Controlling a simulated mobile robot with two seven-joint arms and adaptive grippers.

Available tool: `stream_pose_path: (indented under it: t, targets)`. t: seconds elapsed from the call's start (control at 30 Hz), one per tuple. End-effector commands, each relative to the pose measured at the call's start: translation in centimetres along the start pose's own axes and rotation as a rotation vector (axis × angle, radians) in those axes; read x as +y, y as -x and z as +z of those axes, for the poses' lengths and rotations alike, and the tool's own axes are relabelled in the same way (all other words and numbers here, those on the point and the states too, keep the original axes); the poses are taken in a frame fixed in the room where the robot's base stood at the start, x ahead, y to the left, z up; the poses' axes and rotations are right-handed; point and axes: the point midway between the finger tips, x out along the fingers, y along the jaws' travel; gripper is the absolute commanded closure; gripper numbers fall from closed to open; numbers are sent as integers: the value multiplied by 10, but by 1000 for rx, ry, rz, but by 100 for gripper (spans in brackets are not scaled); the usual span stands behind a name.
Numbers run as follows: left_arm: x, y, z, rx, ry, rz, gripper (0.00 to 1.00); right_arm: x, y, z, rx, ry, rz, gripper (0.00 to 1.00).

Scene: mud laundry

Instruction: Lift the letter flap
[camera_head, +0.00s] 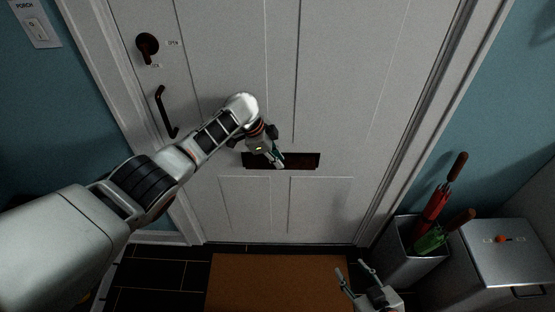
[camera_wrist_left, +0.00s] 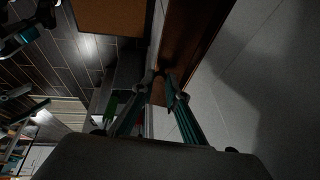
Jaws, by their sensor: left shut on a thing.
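The letter flap (camera_head: 305,160) is a dark brown horizontal plate low in the middle of the white door (camera_head: 325,90). My left gripper (camera_head: 279,164) is at the flap, left of its middle, with its fingers closed on it. In the left wrist view, the flap (camera_wrist_left: 203,38) runs up from the fingertips as a brown strip, and the left gripper (camera_wrist_left: 160,80) has its tips close together at its edge. The flap's exact tilt is hard to tell, and the arm hides part of it. My right gripper (camera_head: 354,267) is open and empty, low over the floor by the mat.
An orange-brown mat (camera_head: 260,280) lies before the door. A grey umbrella stand (camera_head: 398,262) with red and green umbrellas is at the right, beside a metal box (camera_head: 512,258). A door handle (camera_head: 163,112) and lock knob (camera_head: 147,45) sit on the door's left.

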Motion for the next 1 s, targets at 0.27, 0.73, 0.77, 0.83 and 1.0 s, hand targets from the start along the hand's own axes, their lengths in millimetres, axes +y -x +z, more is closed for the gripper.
stream_pose_path:
  t: [0.27, 0.73, 0.77, 0.83, 1.0]
  targets:
    - [-4, 3, -3, 6, 1, -7, 100, 0, 0, 0, 0, 0, 0, 60]
    - [-4, 3, -3, 5, 1, -6, 69, -1, -1, 4, -6, 0, -1, 60]
    - [-3, 2, -3, 5, 1, -6, 69, -1, -1, 4, -6, 0, -1, 60]
    - [-3, 2, -2, 4, 1, -4, 69, -1, -1, 4, -6, 0, -1, 60]
    - [-2, 1, -1, 2, 1, -2, 69, -1, -1, 4, -6, 0, -1, 60]
